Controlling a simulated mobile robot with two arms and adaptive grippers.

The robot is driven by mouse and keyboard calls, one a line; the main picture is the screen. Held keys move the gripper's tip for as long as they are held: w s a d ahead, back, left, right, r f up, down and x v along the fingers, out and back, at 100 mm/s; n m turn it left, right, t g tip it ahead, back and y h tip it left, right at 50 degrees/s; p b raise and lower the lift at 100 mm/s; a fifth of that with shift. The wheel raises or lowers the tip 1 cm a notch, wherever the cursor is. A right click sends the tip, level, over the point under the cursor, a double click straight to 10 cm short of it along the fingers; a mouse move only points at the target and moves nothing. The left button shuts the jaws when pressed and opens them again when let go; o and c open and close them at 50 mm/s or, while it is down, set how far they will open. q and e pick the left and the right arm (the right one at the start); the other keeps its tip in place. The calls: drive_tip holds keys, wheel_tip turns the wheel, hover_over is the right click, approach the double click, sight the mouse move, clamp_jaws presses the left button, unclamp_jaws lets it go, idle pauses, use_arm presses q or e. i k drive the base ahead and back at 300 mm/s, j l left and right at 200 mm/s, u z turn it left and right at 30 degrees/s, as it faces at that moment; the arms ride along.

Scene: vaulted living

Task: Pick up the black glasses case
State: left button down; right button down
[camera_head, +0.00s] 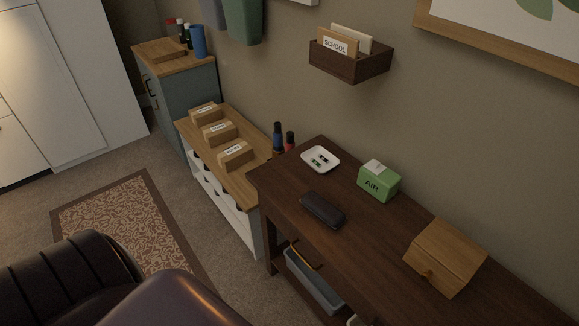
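The black glasses case (323,210) lies flat on the dark wooden table (345,254), near its front edge and toward its left end. It looks like a dark, rounded oblong. Nothing touches it, and its whole top is in view. Neither of my grippers shows in the head view.
On the same table are a white dish (321,159) with small items, a green box (379,182) and a wooden box (445,257). A lower wooden bench (247,190) with several labelled boxes stands to the left. A wall holder (350,62) hangs above. A patterned rug (130,226) lies on the floor.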

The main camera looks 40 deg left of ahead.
sight(329, 215)
drive_tip(key=u, duration=0.85)
